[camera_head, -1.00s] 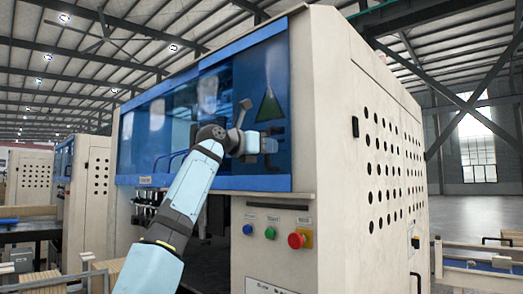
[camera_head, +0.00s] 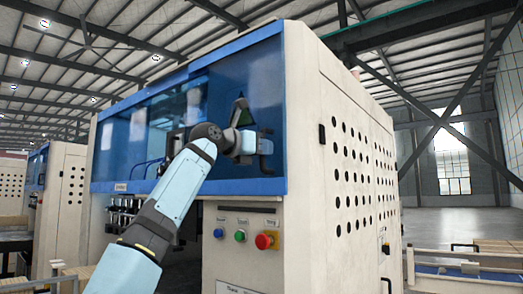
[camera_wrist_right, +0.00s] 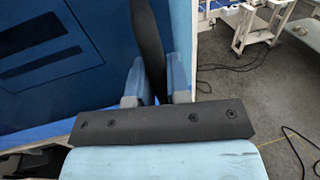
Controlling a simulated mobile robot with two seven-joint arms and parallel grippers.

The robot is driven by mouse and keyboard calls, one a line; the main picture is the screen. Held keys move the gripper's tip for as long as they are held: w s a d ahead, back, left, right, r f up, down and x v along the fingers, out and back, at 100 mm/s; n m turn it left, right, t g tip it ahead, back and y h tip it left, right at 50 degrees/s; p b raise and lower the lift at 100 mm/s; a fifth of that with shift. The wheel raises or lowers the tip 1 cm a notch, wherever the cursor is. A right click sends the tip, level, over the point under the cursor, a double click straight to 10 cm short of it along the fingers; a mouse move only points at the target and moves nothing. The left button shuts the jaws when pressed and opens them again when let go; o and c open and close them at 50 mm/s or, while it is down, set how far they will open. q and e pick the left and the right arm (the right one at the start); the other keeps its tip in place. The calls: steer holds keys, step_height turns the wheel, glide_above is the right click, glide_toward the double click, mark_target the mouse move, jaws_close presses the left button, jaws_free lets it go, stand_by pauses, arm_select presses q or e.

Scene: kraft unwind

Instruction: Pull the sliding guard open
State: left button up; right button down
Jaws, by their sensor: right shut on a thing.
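The guard (camera_head: 262,88) is a blue see-through panel in a blue frame on the front of a cream machine. Its black handle (camera_head: 266,147) is near the panel's right end in the head view. My right gripper (camera_head: 257,147) is at the handle, its arm coming up from below. In the right wrist view, the handle is a dark upright bar (camera_wrist_right: 148,30) passing between my two blue-grey fingers (camera_wrist_right: 154,88), which are shut on it. The blue panel (camera_wrist_right: 65,85) fills the left of that view. My left gripper is not in view.
Below the guard are a blue button (camera_head: 218,233), a green button (camera_head: 240,235) and a red knob (camera_head: 264,241). The machine's perforated side (camera_head: 352,160) stands at right. Open floor lies beyond it. Cables (camera_wrist_right: 232,60) lie on the floor in the wrist view.

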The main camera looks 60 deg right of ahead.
steer(key=c, duration=1.1)
jaws_free()
steer(key=shift+w, duration=0.1)
steer(key=b+v, duration=0.2)
steer(key=v, duration=1.1)
steer(key=shift+a, duration=0.4)
